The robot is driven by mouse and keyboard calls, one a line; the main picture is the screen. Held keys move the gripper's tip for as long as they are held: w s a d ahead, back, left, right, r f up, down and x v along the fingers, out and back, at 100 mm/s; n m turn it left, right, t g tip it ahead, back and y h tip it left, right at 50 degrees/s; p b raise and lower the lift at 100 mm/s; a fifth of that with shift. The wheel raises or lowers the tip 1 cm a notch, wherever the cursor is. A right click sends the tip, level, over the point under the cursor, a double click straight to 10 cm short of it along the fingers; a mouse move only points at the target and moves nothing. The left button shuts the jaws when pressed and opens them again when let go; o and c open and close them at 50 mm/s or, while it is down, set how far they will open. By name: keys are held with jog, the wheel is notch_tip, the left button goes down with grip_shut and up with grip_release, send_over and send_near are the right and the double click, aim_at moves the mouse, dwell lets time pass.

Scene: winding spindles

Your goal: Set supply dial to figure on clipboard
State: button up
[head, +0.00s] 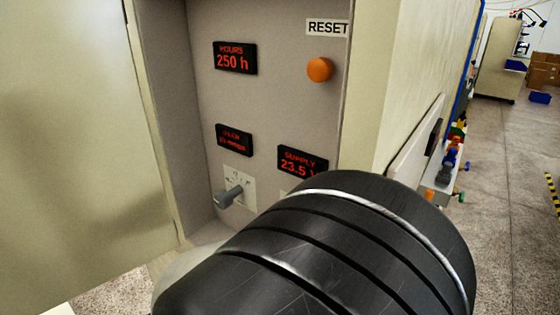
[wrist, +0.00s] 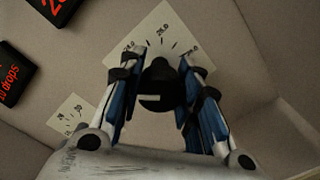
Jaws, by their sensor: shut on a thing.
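The supply dial (wrist: 163,92) is a dark round knob in front of a pale scale plate (wrist: 157,32) in the wrist view. My gripper (wrist: 160,72) is shut on it, with one blue-and-black finger on each side. A light mark shows on the knob; the small scale figures are hard to read. In the head view the supply display (head: 302,162) reads 23.5 in red, its unit partly covered by my arm. My arm also hides the dial and gripper there. I cannot make out a clipboard with a figure.
The panel also carries an hours display (head: 235,58) reading 250 h, a smaller display (head: 234,140), a grey selector knob (head: 229,196) and an orange button (head: 320,69) under a RESET label. An open cabinet door (head: 75,130) stands at left. Floor (head: 505,170) shows at right.

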jog(key=n+p, duration=0.4)
jog(key=n, duration=0.1)
jog(key=shift+r+p, duration=0.1)
jog(key=shift+p, duration=0.2)
jog(key=shift+n, duration=0.3)
jog(key=o, duration=1.1)
jog(key=v, duration=1.2)
